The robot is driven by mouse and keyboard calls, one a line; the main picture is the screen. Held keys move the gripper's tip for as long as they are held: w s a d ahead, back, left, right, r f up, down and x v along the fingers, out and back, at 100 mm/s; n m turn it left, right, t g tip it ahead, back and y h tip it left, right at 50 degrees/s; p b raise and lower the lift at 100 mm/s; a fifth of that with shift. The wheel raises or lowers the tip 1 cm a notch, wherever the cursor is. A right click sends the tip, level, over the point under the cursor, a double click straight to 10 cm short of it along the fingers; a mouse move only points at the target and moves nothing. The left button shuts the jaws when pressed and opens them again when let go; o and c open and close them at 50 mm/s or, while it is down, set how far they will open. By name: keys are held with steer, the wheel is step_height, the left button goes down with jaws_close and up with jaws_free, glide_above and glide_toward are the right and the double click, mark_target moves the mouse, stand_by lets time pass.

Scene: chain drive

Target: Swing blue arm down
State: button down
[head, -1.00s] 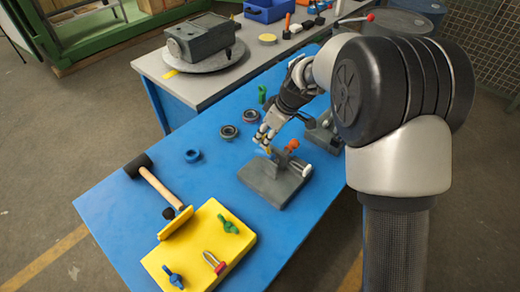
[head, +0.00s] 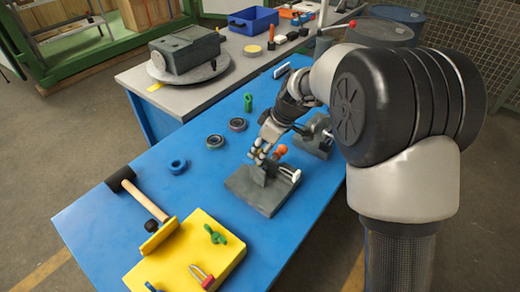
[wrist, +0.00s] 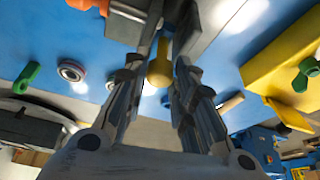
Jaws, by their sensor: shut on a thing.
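My gripper (head: 258,155) is over the upright part of a dark grey fixture (head: 258,198) on the blue table. In the wrist view its two fingers are shut on a yellow rounded handle (wrist: 160,68), which points toward the camera. In the head view the fingers hide this handle. An orange knob (head: 280,150) and a white-ended lever (head: 291,174) are just right of the fingers on the fixture. I cannot make out a blue arm on the fixture; it may be hidden behind the fingers.
A second grey fixture (head: 314,138) stands behind, near my arm. Bearing rings (head: 238,124), a blue ring (head: 177,166) and a green wing part (head: 248,102) lie left. A mallet (head: 142,193) and a yellow block (head: 190,255) are at the front left. Blue table (head: 210,185) between is clear.

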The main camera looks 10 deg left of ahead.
steer(key=shift+s+d+f, duration=0.35)
steer(key=shift+d+f, duration=0.05)
steer(key=shift+f, duration=0.15)
steer(key=c, duration=1.8)
jaws_free()
steer(key=shift+o, duration=1.3)
steer(key=shift+w+d+r, duration=0.1)
steer(key=shift+d, duration=0.1)
steer(key=shift+o, duration=1)
steer(key=shift+a+r, duration=0.15)
steer(key=shift+a, duration=0.05)
steer(key=v, duration=1.2)
steer(key=shift+w, duration=0.15)
